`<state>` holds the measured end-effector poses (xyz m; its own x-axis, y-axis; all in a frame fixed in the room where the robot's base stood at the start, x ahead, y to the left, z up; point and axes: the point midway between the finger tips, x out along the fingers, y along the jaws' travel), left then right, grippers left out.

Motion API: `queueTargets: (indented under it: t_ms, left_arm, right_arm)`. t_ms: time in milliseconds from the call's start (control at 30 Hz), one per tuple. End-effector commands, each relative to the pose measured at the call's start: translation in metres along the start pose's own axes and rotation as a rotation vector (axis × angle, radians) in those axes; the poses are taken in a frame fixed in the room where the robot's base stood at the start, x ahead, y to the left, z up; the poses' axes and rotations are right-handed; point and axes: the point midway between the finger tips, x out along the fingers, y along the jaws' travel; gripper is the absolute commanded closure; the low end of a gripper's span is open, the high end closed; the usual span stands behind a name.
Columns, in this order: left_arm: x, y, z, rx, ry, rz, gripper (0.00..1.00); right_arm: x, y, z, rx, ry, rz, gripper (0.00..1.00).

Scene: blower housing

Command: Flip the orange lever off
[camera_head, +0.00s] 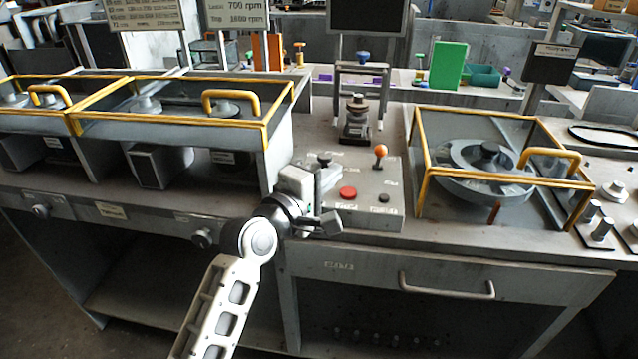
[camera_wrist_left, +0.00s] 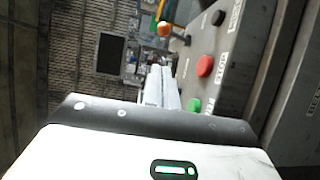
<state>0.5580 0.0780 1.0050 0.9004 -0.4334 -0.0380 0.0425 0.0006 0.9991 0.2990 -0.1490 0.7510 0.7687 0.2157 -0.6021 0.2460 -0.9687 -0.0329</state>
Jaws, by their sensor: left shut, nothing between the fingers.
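The orange lever (camera_head: 380,152) is a ball-topped stick standing up from the back of the grey control box (camera_head: 372,210). Its orange ball also shows near the top of the left wrist view (camera_wrist_left: 164,28), beyond my fingertips. My left gripper (camera_head: 328,178) is over the left side of the box, to the left of the lever and apart from it. Its two pale fingers, seen together in the left wrist view (camera_wrist_left: 161,82), are shut with nothing between them. My right gripper is in neither view.
A red button (camera_head: 348,193) and a black knob (camera_head: 384,198) sit in front of the lever. A green button (camera_wrist_left: 193,105) is close to my fingers. A yellow-framed guard (camera_head: 420,160) stands right of the box, another (camera_head: 268,130) to its left.

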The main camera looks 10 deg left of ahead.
Motion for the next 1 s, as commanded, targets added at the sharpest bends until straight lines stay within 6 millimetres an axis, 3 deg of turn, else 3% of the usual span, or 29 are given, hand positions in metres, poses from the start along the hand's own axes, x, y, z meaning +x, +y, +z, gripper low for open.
queueTargets:
  t_ms: [200,667,767,867,1000]
  left_arm:
    - [-0.028,0.000,0.000,-0.001,0.000,0.000,1.00]
    - [-0.034,-0.003,0.000,0.009,0.001,-0.006,1.00]
    - [-0.043,-0.026,0.000,0.086,0.016,-0.051,1.00]
    - [-0.066,-0.074,0.001,0.274,0.032,-0.152,1.00]
    - [-0.123,-0.156,0.009,0.663,-0.003,-0.342,1.00]
  right_arm:
    - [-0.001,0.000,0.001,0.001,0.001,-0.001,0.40]
    - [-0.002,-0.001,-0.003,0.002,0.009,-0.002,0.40]
    - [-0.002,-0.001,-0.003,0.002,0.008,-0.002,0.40]
    - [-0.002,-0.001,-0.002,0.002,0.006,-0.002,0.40]
    - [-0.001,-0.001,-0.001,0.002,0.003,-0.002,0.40]
